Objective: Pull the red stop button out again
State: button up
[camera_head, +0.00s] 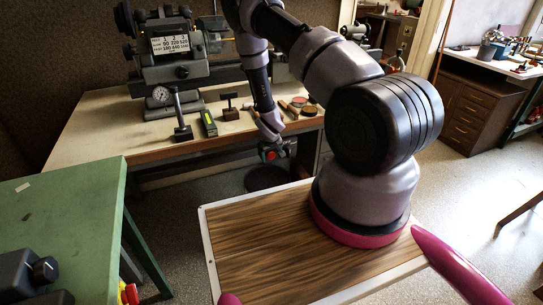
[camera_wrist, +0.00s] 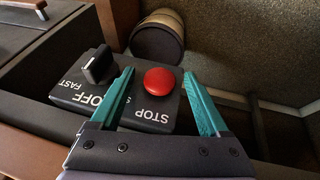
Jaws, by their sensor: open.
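The red stop button (camera_wrist: 159,81) is a round mushroom head on a dark control box (camera_wrist: 77,90) marked STOP and OFF FAST in the wrist view. My gripper (camera_wrist: 158,73) is open, with one teal finger on each side of the button. Gaps show between the button and both fingers, and it is not gripped. The button's stem is hidden under its head. In the head view, a small red spot (camera_head: 270,155) shows at my arm's end by the bench's front edge; I cannot tell whether it is this button.
A black selector knob (camera_wrist: 98,65) stands on the box left of my left finger. A dark cylinder with a tan rim (camera_wrist: 157,42) is just behind the box. In the head view, the bench (camera_head: 105,125) carries a dial gauge (camera_head: 161,95) and small tools. A green table (camera_head: 75,215) stands at left.

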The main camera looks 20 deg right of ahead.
grip_shut()
dwell(1.3)
